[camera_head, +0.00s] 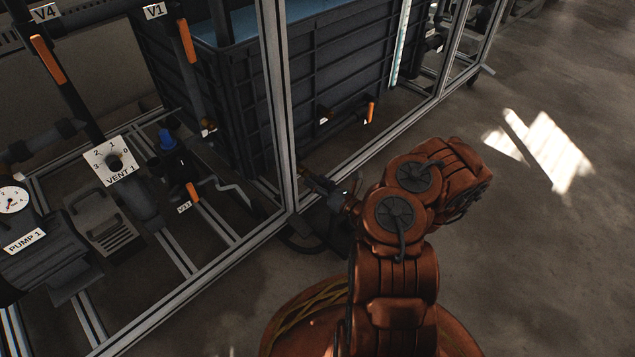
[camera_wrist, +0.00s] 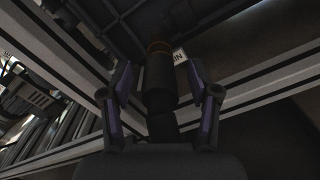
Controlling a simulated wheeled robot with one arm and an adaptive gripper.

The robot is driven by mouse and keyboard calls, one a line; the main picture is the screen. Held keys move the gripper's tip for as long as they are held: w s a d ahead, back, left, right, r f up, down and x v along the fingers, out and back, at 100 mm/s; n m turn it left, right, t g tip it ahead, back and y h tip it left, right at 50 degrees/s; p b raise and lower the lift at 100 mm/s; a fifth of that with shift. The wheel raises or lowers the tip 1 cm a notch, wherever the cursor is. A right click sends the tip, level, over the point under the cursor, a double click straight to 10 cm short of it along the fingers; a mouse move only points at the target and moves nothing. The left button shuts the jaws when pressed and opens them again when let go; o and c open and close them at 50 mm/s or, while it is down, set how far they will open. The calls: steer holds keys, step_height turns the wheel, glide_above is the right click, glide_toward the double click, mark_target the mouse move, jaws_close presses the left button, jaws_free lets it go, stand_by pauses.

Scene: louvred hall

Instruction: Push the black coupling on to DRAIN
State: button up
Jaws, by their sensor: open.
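In the wrist view the black coupling (camera_wrist: 158,82) is a dark cylinder with a narrower dark hose below it. It lies between the two fingers of my gripper (camera_wrist: 159,78), which stand apart with a gap on each side. Just past its far end is a brass-coloured ring (camera_wrist: 158,47). A white label (camera_wrist: 180,57), partly hidden and ending in "IN", is beside the ring. I cannot tell whether the coupling touches the ring. In the head view my gripper (camera_head: 326,187) is low by the frame's corner post, and the coupling cannot be made out.
Metal frame rails (camera_wrist: 265,88) run close beside and below the fitting. A dark ribbed tank (camera_head: 340,70) stands behind the post (camera_head: 279,110). Pump 1 (camera_head: 45,250), the VENT 1 dial (camera_head: 113,160) and orange-handled valves are at left. The floor at right is clear.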

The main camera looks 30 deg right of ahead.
mark_target(323, 186)
steer(key=p+v, duration=0.2)
steer(key=p, duration=0.1)
steer(key=shift+s+d+r, duration=0.15)
steer(key=shift+s+r, duration=0.05)
steer(key=shift+s, duration=0.15)
steer(key=p+v, duration=0.2)
steer(key=v, duration=0.1)
steer(key=shift+s+d+f+p, duration=0.1)
steer(key=shift+s+p, duration=0.25)
steer(key=shift+p, duration=0.05)
steer(key=shift+s+f, duration=0.1)
steer(key=shift+s, duration=0.15)
steer(key=shift+s, duration=0.15)
